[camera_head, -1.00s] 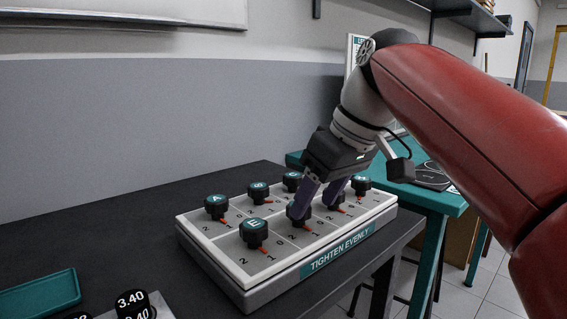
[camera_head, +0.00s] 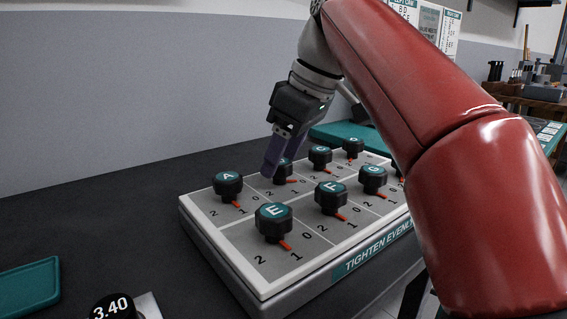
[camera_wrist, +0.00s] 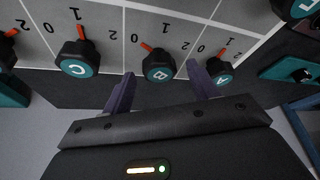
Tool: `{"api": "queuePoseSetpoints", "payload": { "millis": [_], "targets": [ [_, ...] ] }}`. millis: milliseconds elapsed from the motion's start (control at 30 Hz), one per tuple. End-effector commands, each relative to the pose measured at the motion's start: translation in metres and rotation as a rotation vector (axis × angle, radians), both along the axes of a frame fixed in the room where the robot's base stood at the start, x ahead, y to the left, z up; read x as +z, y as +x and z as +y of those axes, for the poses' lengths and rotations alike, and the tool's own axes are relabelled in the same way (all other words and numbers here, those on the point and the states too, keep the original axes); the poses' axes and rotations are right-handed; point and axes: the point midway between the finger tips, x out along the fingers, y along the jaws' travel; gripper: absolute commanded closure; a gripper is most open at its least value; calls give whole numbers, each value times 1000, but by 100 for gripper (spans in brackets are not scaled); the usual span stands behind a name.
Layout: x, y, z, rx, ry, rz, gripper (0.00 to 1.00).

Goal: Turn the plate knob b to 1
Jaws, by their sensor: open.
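Knob B (camera_head: 287,169) is a black lobed knob with a teal cap and an orange pointer. It stands in the back row of the plate (camera_head: 206,240), between knobs A and C, partly hidden by my fingers in the head view. My gripper (camera_head: 270,167) is open, with purple fingers low over the plate. In the wrist view its fingertips (camera_wrist: 160,70) appear either side of knob B. Whether they touch it I cannot tell.
Knob A (camera_head: 228,186) and knob C (camera_head: 320,157) flank knob B. Knob E (camera_head: 273,222), knob F (camera_head: 331,197) and knob G (camera_head: 373,179) form the front row. A teal tray (camera_head: 30,287) and a black piece marked 3.40 (camera_head: 112,307) are at lower left.

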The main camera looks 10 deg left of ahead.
Motion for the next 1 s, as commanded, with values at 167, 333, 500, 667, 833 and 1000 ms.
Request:
{"api": "queuePoseSetpoints", "payload": {
  "millis": [167, 333, 500, 667, 833, 1000],
  "targets": [
    [-6, 0, 2, 0, 0, 0, 41],
    [-5, 0, 2, -1, 0, 0, 41],
    [-5, 1, 2, -1, 0, 0, 62],
    [-5, 0, 2, -1, 0, 0, 83],
    [-5, 0, 2, -5, 0, 0, 85],
    [-4, 0, 2, -43, 2, 0, 85]
  ]
}}
